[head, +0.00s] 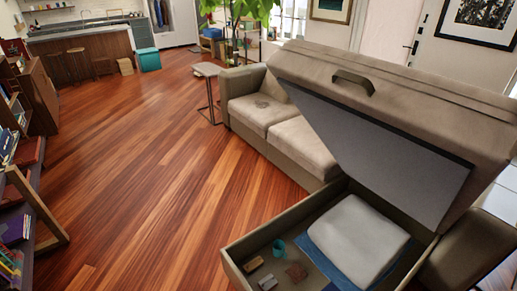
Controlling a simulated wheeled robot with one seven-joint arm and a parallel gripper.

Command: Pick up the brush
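An open storage box (232,268) in the sofa's chaise holds several small things at the lower right of the head view. A small block-like grey-tan thing (253,264) lies near its left wall. A small blue-grey thing (268,282) lies just below it, and a flat reddish-brown thing (296,272) lies to the right. They are too small for me to tell which, if any, is the brush. My gripper is not in view.
A teal cup (279,247), a white pillow (358,240) and a blue blanket (322,262) are also in the box. The raised lid (385,160) overhangs it. Bookshelves (30,180) stand at left. The wooden floor (165,170) between is clear.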

